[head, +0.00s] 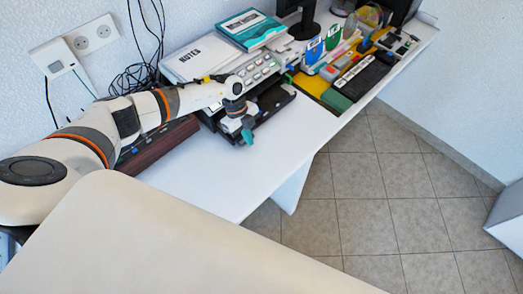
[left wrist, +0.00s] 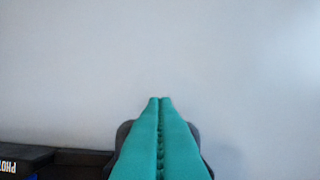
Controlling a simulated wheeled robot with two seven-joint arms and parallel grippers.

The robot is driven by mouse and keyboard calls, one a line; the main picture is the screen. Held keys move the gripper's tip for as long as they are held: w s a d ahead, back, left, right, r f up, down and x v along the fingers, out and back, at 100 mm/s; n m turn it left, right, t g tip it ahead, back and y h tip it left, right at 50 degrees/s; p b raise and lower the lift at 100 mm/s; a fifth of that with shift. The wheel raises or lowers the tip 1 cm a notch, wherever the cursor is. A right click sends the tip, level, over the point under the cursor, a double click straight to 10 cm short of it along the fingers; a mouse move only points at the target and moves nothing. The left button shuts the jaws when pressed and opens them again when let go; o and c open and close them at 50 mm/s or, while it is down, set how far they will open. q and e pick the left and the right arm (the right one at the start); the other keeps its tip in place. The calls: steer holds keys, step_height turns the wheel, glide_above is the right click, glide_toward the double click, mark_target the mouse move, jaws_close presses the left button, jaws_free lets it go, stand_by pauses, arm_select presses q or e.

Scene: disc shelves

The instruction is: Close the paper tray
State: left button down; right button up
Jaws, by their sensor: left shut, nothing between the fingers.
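The printer (head: 252,70) stands on the white desk against the wall, with a notes pad (head: 207,57) and a teal book (head: 250,29) on top. Its dark paper tray (head: 272,104) shows low at its front, partly hidden by my left gripper and wrist. My left gripper (head: 248,138) has teal fingers and is at the front of the printer, near the tray's left part. I cannot tell whether it touches the tray. In the left wrist view the teal fingers (left wrist: 160,105) are together with nothing between them, over a plain white surface. My right gripper does not show.
Bare white desk top (head: 215,180) lies in front of the printer. A dark red box (head: 160,146) is beneath my left arm. Floppy disks (head: 324,44), a black case (head: 362,76) and a green block (head: 336,101) stand to the right. A black box edge (left wrist: 22,160) shows low left in the wrist view.

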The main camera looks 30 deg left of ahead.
arm_select(q)
steer(key=shift+w+a+b, duration=0.2)
steer(key=shift+w+a, duration=0.05)
steer(key=shift+a, duration=0.4)
steer(key=shift+w+a+b, duration=0.2)
steer(key=shift+w+a, duration=0.05)
steer(key=shift+a, duration=0.4)
steer(key=shift+w+a+b, duration=0.2)
steer(key=shift+w+a, duration=0.05)
steer(key=shift+a, duration=0.4)
